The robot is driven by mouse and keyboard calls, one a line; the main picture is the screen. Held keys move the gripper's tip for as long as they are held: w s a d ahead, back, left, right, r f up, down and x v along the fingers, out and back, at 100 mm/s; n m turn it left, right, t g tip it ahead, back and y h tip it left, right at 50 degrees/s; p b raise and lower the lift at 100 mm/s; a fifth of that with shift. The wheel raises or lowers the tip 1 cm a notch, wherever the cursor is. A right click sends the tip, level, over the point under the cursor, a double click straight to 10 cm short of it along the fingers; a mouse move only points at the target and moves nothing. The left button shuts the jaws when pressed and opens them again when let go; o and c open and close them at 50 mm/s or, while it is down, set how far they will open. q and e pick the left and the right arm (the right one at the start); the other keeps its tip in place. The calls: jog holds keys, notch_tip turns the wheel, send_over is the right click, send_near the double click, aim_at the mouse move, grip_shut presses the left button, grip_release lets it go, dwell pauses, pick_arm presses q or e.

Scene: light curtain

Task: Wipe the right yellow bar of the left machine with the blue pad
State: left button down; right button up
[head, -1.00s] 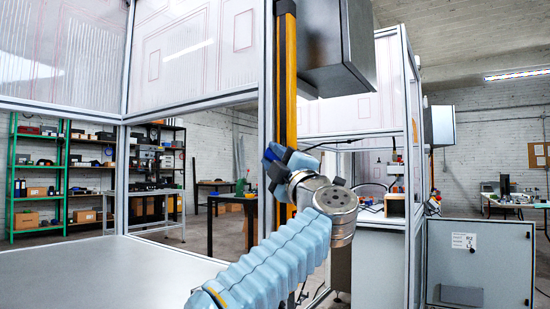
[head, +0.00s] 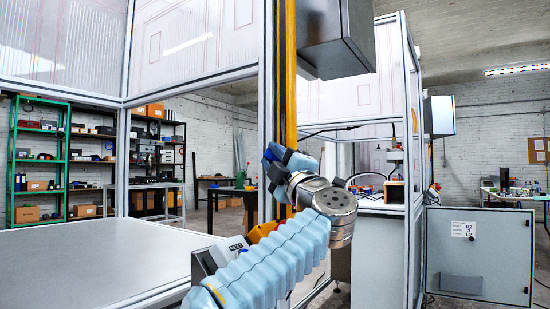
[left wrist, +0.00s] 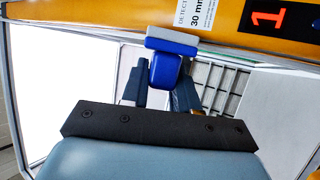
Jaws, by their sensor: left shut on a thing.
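The yellow bar (head: 289,75) stands upright on the front post of the left machine in the head view. In the left wrist view the bar (left wrist: 225,22) crosses the top, with a "30 mm" label and a red "1" on a dark display. My left gripper (left wrist: 165,90) is shut on the blue pad (left wrist: 172,48); its pale face lies against or very close to the bar, and I cannot tell whether they touch. In the head view my left gripper (head: 272,160) is beside the bar's lower part, with the pad mostly hidden. My right gripper is out of view.
A grey box (head: 333,40) is mounted beside the bar's upper part. The machine's flat grey table (head: 100,260) spreads at lower left. A control box marked RESET (head: 230,252) is partly behind my left arm. A grey cabinet (head: 480,255) stands at right.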

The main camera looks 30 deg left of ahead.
pick_arm(q)
notch_tip(320, 180, up, 12)
jog(key=p, duration=1)
jog(key=shift+s+a+f, duration=0.1)
jog(key=shift+a+f, duration=0.05)
jog(key=shift+f, duration=0.1)
jog(key=shift+s+a+b, duration=0.2)
jog(key=shift+s+b, duration=1.55)
jog(key=shift+s, duration=1.2)
jog(key=shift+f, duration=0.1)
